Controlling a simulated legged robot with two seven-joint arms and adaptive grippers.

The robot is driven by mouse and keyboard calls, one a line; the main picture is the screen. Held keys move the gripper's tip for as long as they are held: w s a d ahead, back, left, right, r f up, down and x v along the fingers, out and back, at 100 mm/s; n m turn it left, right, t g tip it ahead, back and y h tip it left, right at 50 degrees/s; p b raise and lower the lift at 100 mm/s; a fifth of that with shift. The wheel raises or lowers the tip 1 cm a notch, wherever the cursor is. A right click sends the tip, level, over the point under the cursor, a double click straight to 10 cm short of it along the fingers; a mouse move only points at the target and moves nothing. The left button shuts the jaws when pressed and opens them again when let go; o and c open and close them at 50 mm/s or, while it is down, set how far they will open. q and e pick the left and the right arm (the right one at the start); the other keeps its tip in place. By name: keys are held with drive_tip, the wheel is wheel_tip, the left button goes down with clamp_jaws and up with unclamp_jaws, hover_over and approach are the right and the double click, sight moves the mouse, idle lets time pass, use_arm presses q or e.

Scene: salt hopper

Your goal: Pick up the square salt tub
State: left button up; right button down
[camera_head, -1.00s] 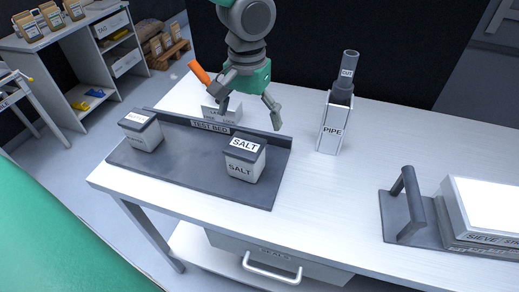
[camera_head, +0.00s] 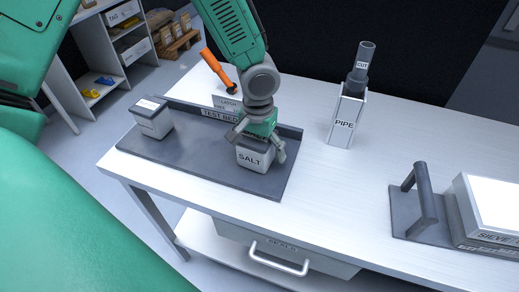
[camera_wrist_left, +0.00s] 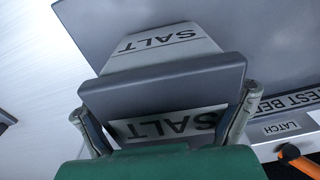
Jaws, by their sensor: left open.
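The square salt tub (camera_head: 252,161) is white with a grey lid and stands on the dark test bed tray (camera_head: 190,152). In the left wrist view the tub's SALT front (camera_wrist_left: 160,47) and its grey lid (camera_wrist_left: 165,88) show upside down. My left gripper (camera_head: 258,150) is open and points down over the tub, with one finger on either side of it. In the wrist view the fingers (camera_wrist_left: 168,125) flank the lid, and a gap shows by the left one. The lid is mostly hidden by the gripper in the head view. My right gripper is out of view.
A second tub (camera_head: 153,121) stands at the tray's left end. Behind the tray are a latch block (camera_head: 228,101) and an orange handle (camera_head: 213,66). A pipe holder (camera_head: 346,118) stands to the right, then a grey handle block (camera_head: 425,200). The tabletop between them is clear.

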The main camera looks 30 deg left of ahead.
use_arm(q)
drive_tip(key=shift+a+f, duration=0.1)
drive_tip(key=shift+a, duration=0.55)
drive_tip(key=c, duration=1.4)
drive_tip(key=shift+d, duration=0.65)
drive_tip(key=shift+c, duration=0.2)
